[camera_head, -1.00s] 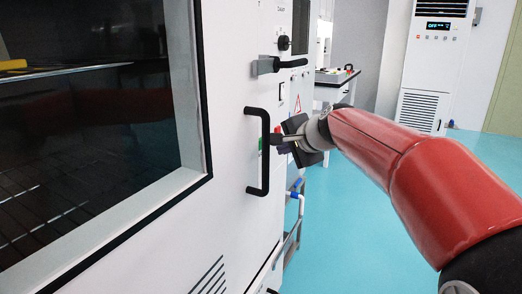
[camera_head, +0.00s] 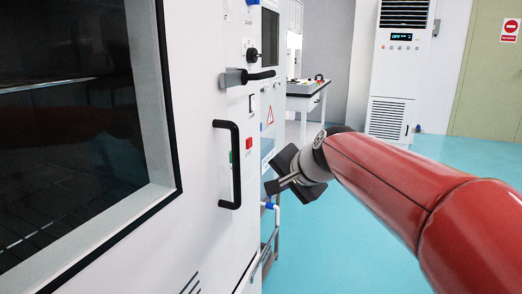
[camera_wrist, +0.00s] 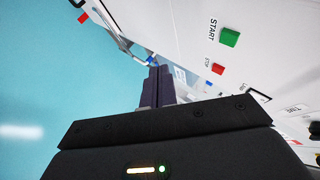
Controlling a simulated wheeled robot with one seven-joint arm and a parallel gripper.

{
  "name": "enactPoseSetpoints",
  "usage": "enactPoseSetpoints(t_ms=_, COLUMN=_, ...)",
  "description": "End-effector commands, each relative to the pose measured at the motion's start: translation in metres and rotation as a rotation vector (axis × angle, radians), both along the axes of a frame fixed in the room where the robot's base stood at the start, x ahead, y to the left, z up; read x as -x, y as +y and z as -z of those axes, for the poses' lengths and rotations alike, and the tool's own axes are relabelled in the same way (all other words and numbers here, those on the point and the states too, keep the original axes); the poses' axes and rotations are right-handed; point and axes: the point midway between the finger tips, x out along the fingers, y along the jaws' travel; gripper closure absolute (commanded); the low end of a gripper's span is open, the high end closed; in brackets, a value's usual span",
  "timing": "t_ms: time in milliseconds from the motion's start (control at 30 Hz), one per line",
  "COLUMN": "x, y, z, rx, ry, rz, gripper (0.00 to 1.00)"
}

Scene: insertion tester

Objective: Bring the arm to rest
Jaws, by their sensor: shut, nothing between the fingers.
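My red arm (camera_head: 400,190) reaches in from the right edge of the head view. My gripper (camera_head: 270,188) is at its end, to the right of the black vertical door handle (camera_head: 236,165) and apart from it. The fingers are together and hold nothing. In the wrist view my gripper's dark fingers (camera_wrist: 158,82) lie close together, over the blue floor and the white machine front.
The white tester (camera_head: 205,75) with a dark window fills the left. Its front carries a green START button (camera_wrist: 229,38) and a red STOP button (camera_wrist: 218,69). A side table (camera_head: 305,90) and a white air conditioner (camera_head: 395,65) stand farther back. Blue floor (camera_head: 330,245) is open.

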Motion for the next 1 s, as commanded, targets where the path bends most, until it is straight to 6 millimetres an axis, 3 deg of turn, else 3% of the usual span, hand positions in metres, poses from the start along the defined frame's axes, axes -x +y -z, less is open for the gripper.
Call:
enactPoseSetpoints(t_ms=33, x=0.035, y=-0.018, z=0.009, rx=0.09, ry=-0.003, rz=-0.032, gripper=1.0)
enactPoseSetpoints(t_ms=200, x=0.135, y=-0.071, z=0.058, rx=0.399, ry=0.023, rz=-0.169, gripper=1.0)
enactPoseSetpoints(t_ms=300, x=0.186, y=-0.095, z=0.09, rx=0.549, ry=0.054, rz=-0.247, gripper=1.0)
enactPoseSetpoints(t_ms=400, x=0.224, y=-0.113, z=0.117, rx=0.66, ry=0.084, rz=-0.312, gripper=1.0)
enactPoseSetpoints(t_ms=500, x=0.248, y=-0.124, z=0.135, rx=0.73, ry=0.107, rz=-0.355, gripper=1.0)
enactPoseSetpoints(t_ms=600, x=0.258, y=-0.13, z=0.144, rx=0.761, ry=0.119, rz=-0.377, gripper=1.0)
enactPoseSetpoints(t_ms=1000, x=0.257, y=-0.125, z=0.146, rx=0.727, ry=0.129, rz=-0.369, gripper=1.0)
